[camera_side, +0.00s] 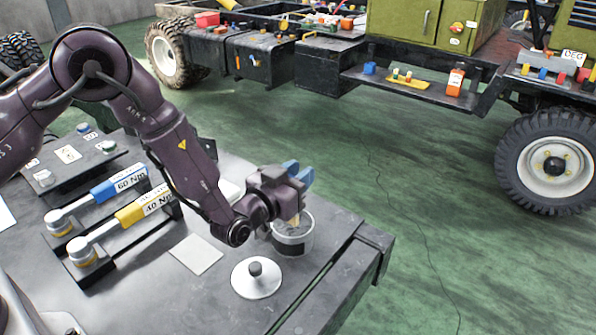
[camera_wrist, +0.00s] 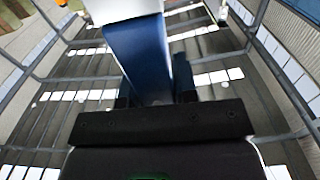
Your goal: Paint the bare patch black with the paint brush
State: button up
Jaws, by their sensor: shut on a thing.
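My gripper (camera_side: 298,178), with blue fingers, is above the right part of the workbench in the side view. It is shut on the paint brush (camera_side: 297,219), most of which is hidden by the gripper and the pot. A small tan part of the brush shows below the gripper, reaching down into the paint pot (camera_side: 293,244). The pot is round with a dark band and stands near the bench's right edge. Whether the bristles touch paint is hidden. I cannot make out the bare patch.
A white lid with a dark knob (camera_side: 257,281) and a pale square sheet (camera_side: 196,254) lie on the bench (camera_side: 190,300). Two torque wrenches (camera_side: 118,184) rest on holders at left. A vehicle chassis (camera_side: 325,66) carrying small items stands behind, across open green floor (camera_side: 410,200).

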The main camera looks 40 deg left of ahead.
jog(key=shift+f, duration=0.7)
dwell(1.6)
notch_tip(320, 180, up, 7)
jog(key=shift+r, duration=0.15)
dwell(0.7)
dwell(0.6)
